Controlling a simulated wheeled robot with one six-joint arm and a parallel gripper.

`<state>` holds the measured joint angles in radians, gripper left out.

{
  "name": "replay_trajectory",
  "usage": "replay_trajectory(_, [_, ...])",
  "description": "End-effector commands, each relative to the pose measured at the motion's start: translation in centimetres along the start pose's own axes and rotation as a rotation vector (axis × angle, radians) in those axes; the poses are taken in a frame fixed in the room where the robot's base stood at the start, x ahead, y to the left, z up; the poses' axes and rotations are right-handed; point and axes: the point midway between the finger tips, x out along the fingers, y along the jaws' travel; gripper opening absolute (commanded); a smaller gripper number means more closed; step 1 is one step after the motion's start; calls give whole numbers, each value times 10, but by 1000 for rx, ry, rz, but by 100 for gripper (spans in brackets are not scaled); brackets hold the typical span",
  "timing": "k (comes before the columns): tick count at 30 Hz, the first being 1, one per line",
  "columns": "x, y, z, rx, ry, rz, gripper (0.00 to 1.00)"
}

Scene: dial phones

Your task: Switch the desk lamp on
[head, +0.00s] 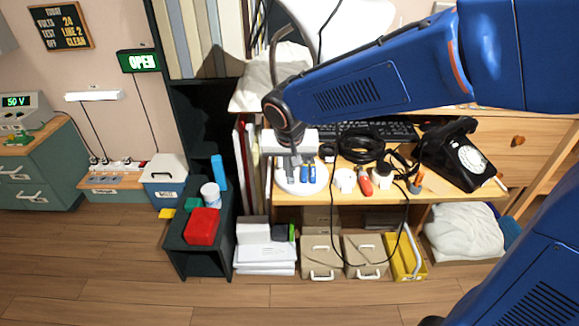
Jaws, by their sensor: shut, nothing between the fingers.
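The desk lamp appears as a large white shade (335,22) at the top of the head view, partly behind my blue arm. A curved grey neck (283,38) shows beside it. A round white base (318,186) with small blue parts sits at the desk's left front; it looks like the lamp's base, but the link to the shade is hidden. My gripper (293,175) points down over this base, shut and empty. I cannot tell whether its tips touch the base or a switch. I cannot tell whether the lamp is lit.
The desk (440,192) also holds a black dial phone (456,153), a keyboard (395,131), coiled black cable (361,148) and a red-handled tool (365,184). A dark shelf unit (203,262) with a red box (202,226) stands left. Open floor lies in front.

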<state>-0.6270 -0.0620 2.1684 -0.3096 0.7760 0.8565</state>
Motion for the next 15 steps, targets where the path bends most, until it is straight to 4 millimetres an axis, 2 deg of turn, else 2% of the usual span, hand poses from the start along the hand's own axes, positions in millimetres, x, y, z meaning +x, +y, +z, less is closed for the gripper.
replay_trajectory(15, [4,0,0,0,-48,4,0])
